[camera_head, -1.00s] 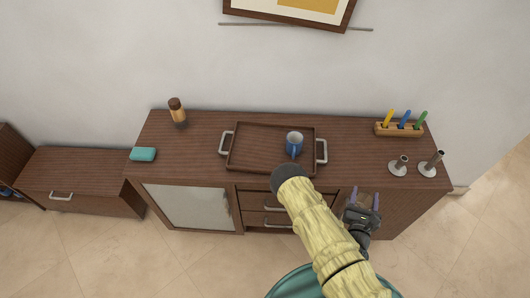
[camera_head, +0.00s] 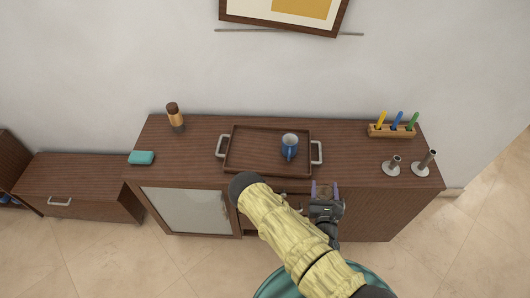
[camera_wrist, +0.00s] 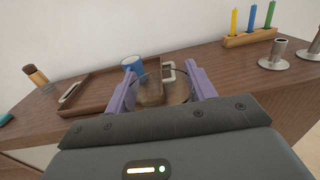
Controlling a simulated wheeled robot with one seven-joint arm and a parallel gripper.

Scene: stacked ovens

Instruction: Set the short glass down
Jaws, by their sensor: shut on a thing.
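My gripper (camera_head: 325,188) is in front of the sideboard's front edge, to the right of the tray's near corner. In the wrist view, its two purple fingers (camera_wrist: 163,92) are shut on a clear short glass (camera_wrist: 172,92). The glass is see-through, so only faint outlines show and its base is hard to make out. I cannot make the glass out in the head view. Behind it lie the brown tray (camera_head: 240,165) and its right handle (camera_head: 317,153).
A blue mug (camera_head: 289,147) stands in the tray. The top between tray and candle holders is clear.

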